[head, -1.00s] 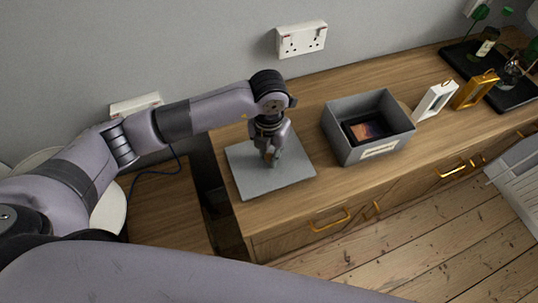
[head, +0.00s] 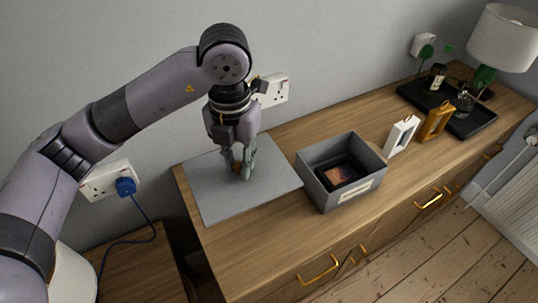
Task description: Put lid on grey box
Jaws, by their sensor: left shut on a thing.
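The grey lid (head: 215,197) is a flat square plate with a small brown knob near its middle. My left gripper (head: 240,172) points down over the lid and is shut on its knob. I cannot tell for sure whether the lid touches the dresser top or is raised a little above it. The grey box (head: 322,194) stands open just right of the lid on the dresser, with a dark-framed picture or device (head: 340,175) inside it. A pale label is on its front wall. My right gripper is not in view.
The wooden dresser (head: 262,240) carries a white lantern (head: 401,134), an orange lantern (head: 436,122) and a black tray (head: 478,124) with bottles and a plant, all right of the box. A white-shaded lamp (head: 503,40) stands at the far right. Wall sockets are behind.

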